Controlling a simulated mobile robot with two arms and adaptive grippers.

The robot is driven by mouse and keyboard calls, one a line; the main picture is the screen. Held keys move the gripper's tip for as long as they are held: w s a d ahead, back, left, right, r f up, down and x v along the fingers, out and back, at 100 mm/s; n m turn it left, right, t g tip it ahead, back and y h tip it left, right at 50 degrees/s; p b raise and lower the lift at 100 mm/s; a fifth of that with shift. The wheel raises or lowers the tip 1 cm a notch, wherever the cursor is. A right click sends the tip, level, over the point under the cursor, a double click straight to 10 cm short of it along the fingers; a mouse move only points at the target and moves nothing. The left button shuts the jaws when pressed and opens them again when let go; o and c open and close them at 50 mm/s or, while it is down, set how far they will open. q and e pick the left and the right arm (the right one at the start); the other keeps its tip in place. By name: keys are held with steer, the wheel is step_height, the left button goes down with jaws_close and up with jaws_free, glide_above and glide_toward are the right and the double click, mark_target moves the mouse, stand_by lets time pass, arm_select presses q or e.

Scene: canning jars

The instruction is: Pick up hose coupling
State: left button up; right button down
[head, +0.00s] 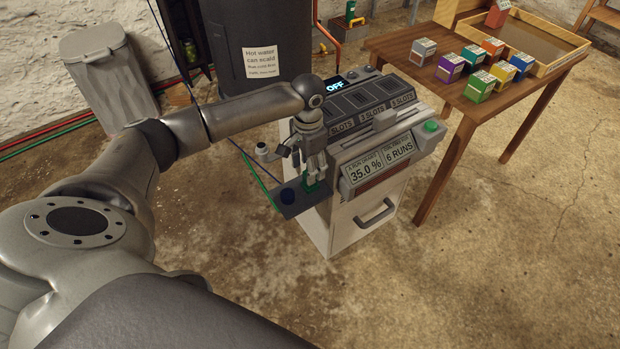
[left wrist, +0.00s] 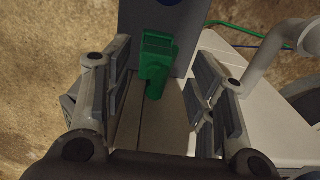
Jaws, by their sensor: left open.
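A green hose coupling (left wrist: 156,56) stands on a grey shelf (left wrist: 180,22) on the machine's side, between the two fingers in the left wrist view. In the head view the green coupling (head: 312,187) shows just below my left gripper, partly hidden by it. My left gripper (head: 310,168) points down over the shelf with its fingers apart. The left wrist view shows my left gripper (left wrist: 160,88) open, with a gap on each side of the coupling. I cannot tell whether the fingertips are level with it. My right gripper is not in view.
A dark blue fitting (head: 288,196) sits on the shelf left of the coupling. A white pipe (left wrist: 285,45) and green and blue hoses are close by. The white machine (head: 345,225) with displays stands beside the gripper. A wooden table (head: 405,48) with several coloured boxes is at right.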

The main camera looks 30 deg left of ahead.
arm_select(q)
steer(key=f+b, duration=0.1)
steer(key=f, duration=0.3)
steer(key=shift+d, duration=0.2)
steer(key=c, duration=1.1)
